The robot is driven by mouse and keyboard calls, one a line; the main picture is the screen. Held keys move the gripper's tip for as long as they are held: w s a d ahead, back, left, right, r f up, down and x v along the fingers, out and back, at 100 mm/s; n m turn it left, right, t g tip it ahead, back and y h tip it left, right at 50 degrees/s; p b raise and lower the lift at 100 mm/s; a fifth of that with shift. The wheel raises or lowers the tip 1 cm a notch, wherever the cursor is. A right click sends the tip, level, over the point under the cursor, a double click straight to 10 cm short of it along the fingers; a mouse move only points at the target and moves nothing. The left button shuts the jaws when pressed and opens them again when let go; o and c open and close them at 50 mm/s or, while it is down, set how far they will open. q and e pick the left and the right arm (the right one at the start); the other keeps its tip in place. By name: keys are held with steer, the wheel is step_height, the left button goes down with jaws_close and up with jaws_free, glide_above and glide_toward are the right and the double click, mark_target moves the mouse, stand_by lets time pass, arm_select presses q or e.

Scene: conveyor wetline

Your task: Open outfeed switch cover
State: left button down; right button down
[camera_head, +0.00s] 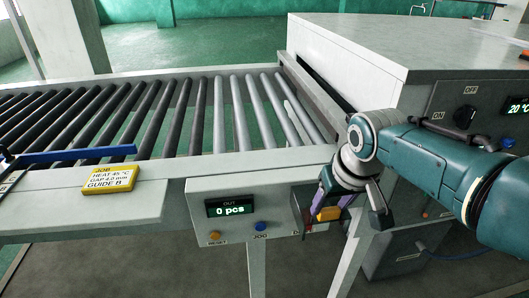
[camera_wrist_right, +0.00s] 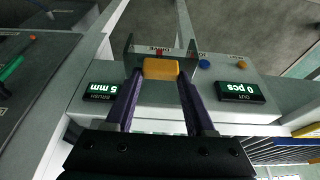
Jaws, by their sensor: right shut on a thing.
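The outfeed panel (camera_head: 270,196) is on the conveyor's front side, with an "OUT 0 pcs" display (camera_head: 231,207). My right gripper (camera_head: 328,212), with purple fingers, is at the panel's right end. It is shut on the orange switch cover (camera_wrist_right: 160,68), which sits between its fingertips in the wrist view. The cover's orange part (camera_head: 330,214) also shows in the head view. A small red part and a label (camera_wrist_right: 160,51) show just beyond the cover; the switch is mostly hidden. Dark upright plates stand beside the fingertips. My left gripper is not in view.
An orange RESET button (camera_head: 214,237) and a blue JOG button (camera_head: 260,227) sit left of the cover. Conveyor rollers (camera_head: 200,115) run behind. A yellow job sign (camera_head: 110,178) is at left. A grey machine housing (camera_head: 380,45) stands at right. A "BRUSH 5 mm" display (camera_wrist_right: 103,91) is nearby.

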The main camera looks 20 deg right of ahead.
steer(key=shift+w+d+r, duration=0.15)
steer(key=shift+w+r, duration=0.15)
steer(key=shift+w, duration=0.15)
steer(key=c, duration=0.7)
jaws_free()
steer(key=shift+o, duration=1)
steer(key=shift+w+r, duration=0.1)
steer(key=shift+w, duration=0.15)
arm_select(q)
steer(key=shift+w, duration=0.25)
arm_select(e)
steer(key=shift+o, duration=1.3)
steer(key=shift+s, duration=0.2)
steer(key=shift+s+r+p, duration=0.15)
steer(key=shift+r+p, duration=0.05)
steer(key=shift+p, duration=0.1)
arm_select(q)
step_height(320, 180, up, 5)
steer(key=p, duration=0.4)
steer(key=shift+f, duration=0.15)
arm_select(e)
steer(key=v, duration=0.9)
steer(key=shift+s, duration=0.2)
